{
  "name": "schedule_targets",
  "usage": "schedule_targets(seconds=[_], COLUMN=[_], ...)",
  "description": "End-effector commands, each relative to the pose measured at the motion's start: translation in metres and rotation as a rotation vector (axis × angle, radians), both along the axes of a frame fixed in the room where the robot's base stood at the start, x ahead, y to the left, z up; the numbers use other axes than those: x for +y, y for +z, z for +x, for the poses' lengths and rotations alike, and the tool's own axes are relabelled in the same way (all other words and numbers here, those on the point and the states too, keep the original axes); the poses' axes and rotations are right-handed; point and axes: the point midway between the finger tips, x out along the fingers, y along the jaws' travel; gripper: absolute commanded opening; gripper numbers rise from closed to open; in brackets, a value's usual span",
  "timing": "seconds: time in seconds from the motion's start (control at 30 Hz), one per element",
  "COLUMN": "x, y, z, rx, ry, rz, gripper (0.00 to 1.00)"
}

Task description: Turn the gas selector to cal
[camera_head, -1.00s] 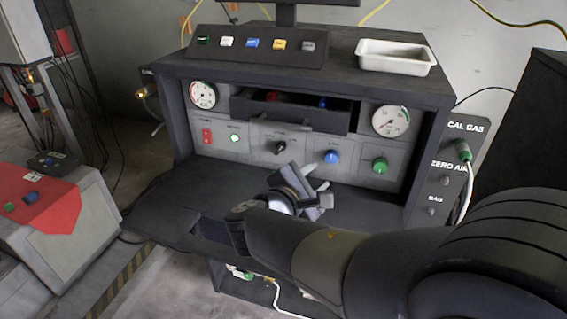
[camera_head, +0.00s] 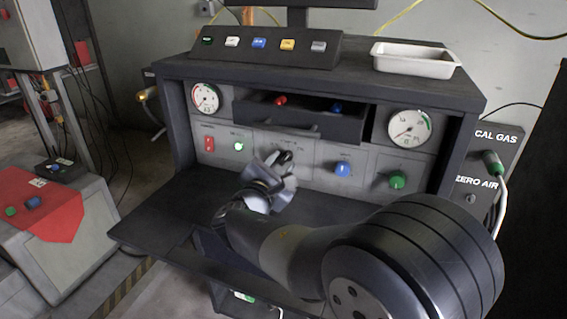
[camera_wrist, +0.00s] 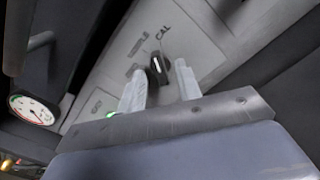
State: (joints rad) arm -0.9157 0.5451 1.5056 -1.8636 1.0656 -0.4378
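The gas selector is a black knob (camera_head: 284,157) on the grey front panel of the bench. In the wrist view the knob (camera_wrist: 160,72) carries a pale pointer line, with the word CAL printed above it and a second, blurred label to its left. Exactly which label the line points at is hard to tell. My gripper (camera_head: 279,171) is in front of the knob. In the wrist view its two pale fingers (camera_wrist: 160,80) are apart, one on each side of the knob; contact is not visible. In the head view the gripper partly hides the knob.
A blue knob (camera_head: 342,168) and a green knob (camera_head: 397,180) sit to the right on the panel. An open drawer (camera_head: 310,122) juts out above the selector. A dark shelf (camera_head: 170,225) lies below. A white tray (camera_head: 415,60) stands on top.

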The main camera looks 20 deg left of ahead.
Motion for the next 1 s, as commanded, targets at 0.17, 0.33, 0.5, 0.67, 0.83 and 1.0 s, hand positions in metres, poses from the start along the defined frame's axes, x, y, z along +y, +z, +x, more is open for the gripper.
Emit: schedule_targets(seconds=[0.17, 0.33, 0.5, 0.67, 0.83, 1.0], x=[-0.001, -0.002, -0.002, -0.002, -0.002, -0.002], y=[0.000, 0.000, 0.000, 0.000, 0.000, -0.002], z=[0.014, 0.016, 0.016, 0.016, 0.016, 0.016], rx=[0.001, 0.000, 0.000, 0.000, 0.000, -0.001], ry=[-0.001, 0.000, 0.000, 0.000, 0.000, -0.001], rz=[-0.001, -0.001, -0.001, 0.000, 0.000, 0.020], gripper=[0.33, 0.33, 0.29, 0.16, 0.02, 0.02])
